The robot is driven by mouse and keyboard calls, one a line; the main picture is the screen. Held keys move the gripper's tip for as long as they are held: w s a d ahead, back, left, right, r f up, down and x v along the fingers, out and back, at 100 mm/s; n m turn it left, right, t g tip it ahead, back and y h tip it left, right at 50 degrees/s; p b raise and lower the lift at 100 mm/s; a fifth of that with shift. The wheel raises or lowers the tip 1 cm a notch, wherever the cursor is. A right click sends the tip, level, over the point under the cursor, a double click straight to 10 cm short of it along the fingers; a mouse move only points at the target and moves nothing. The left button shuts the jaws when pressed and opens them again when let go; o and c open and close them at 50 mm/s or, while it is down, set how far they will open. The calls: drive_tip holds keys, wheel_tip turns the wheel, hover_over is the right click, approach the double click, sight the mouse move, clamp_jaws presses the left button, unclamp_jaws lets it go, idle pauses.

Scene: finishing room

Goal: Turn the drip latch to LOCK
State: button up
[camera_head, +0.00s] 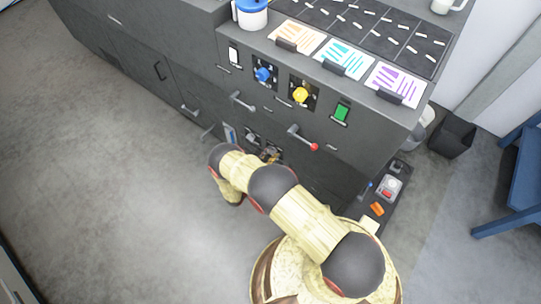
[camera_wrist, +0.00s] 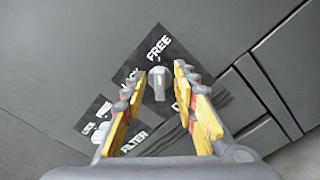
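The drip latch is a small grey knob with a pointer (camera_wrist: 158,85) on a dark square plate (camera_wrist: 150,38) on the cabinet front. The word FREE is above it. My gripper (camera_wrist: 159,72) is open, with a yellow-padded finger on each side of the knob. Gaps show between fingers and knob, and I cannot tell whether either touches. In the head view my gripper (camera_head: 268,157) is low at the cabinet front, and my arm partly hides the latch area.
A second dark plate marked FILTER (camera_wrist: 132,140) lies beside the latch plate at lower left. The floor at left is clear.

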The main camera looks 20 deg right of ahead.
drive_tip(key=c, duration=0.4)
drive_tip(key=c, duration=0.3)
clamp_jaws()
drive_tip(key=shift+n, duration=0.4)
drive_tip(key=n, duration=0.6)
drive_tip(key=shift+w+a+r+n, duration=0.1)
drive_tip(key=shift+n, duration=0.2)
drive_tip(key=n, duration=0.5)
drive_tip(key=shift+w, duration=0.1)
drive_tip(key=n, duration=0.5)
drive_tip(key=shift+w+a, duration=0.15)
drive_tip(key=shift+n, duration=0.4)
